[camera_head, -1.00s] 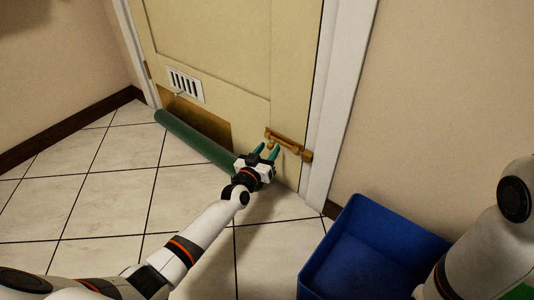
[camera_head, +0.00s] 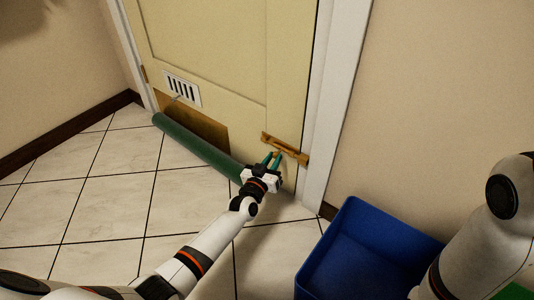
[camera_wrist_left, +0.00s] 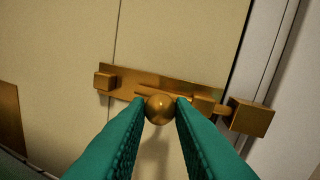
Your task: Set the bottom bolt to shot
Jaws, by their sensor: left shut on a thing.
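The bottom bolt (camera_head: 270,138) is a brass bolt low on the cream door, near its right edge. In the left wrist view, its backplate (camera_wrist_left: 135,82) carries a bar with a round knob (camera_wrist_left: 159,109). A brass keeper (camera_wrist_left: 250,118) sits on the frame side. The bar spans the door edge and reaches the keeper; how deep it goes is hidden. My left gripper (camera_head: 274,161) is shut on the knob, with one green fingertip on each side of it. My right gripper is out of view; only my right arm shows.
A green roll (camera_head: 195,142) lies on the tiles along the door's foot. A blue bin (camera_head: 362,255) stands right of the door frame. A white vent (camera_head: 182,89) and brass kick plate (camera_head: 200,122) are on the door. The tiled floor at left is clear.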

